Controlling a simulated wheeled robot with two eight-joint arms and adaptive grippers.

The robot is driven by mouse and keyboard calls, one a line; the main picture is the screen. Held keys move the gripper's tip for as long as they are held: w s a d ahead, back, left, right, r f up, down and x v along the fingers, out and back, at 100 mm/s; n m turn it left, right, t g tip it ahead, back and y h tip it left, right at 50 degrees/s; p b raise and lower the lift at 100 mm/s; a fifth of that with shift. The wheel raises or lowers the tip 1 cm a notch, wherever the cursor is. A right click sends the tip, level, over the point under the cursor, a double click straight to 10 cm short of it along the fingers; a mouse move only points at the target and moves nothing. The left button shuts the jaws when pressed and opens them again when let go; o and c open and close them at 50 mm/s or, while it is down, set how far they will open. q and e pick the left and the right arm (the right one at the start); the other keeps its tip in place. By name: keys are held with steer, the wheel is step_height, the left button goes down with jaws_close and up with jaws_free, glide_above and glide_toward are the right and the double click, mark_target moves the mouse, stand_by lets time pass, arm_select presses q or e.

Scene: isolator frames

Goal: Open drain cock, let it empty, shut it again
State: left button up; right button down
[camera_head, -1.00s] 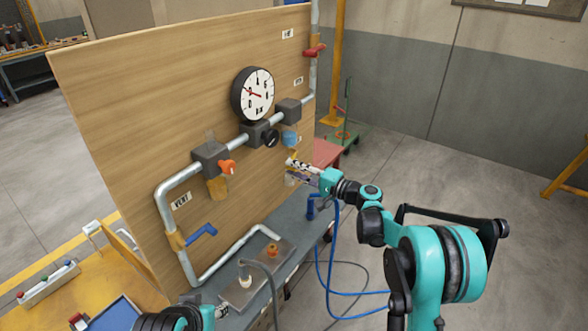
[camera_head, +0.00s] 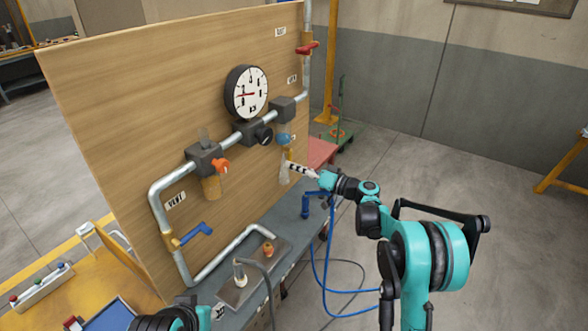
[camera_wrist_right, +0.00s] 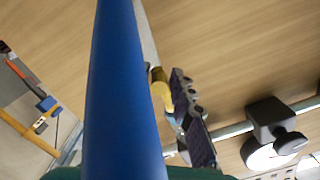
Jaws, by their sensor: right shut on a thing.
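The yellow drain cock (camera_head: 289,155) shows below a blue-topped valve (camera_head: 285,139) on the pipe board; in the right wrist view the yellow part (camera_wrist_right: 160,92) is close beside one dark finger. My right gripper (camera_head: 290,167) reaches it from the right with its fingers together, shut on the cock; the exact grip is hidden. A pale translucent shape (camera_head: 284,172) hangs at the fingertips; I cannot tell whether it is a bowl or liquid. My left gripper (camera_head: 218,312) is partly in view at the bottom edge, its jaws unclear.
The wooden board (camera_head: 110,105) carries grey pipes, a round gauge (camera_head: 246,92), an orange-handled valve (camera_head: 220,166), a blue lever (camera_head: 195,234) and a red handle (camera_head: 308,48). Blue hoses (camera_head: 316,265) hang at the right arm. A large blue shape (camera_wrist_right: 122,100) blocks much of the wrist view.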

steer(key=shift+w+d+r+n, duration=0.2)
steer(key=shift+w+d+n, duration=0.1)
steer(key=shift+w, duration=0.05)
stand_by(0.3)
steer(key=c, duration=1.5)
jaws_free()
steer(key=shift+f, duration=0.1)
steer(key=v, duration=1.2)
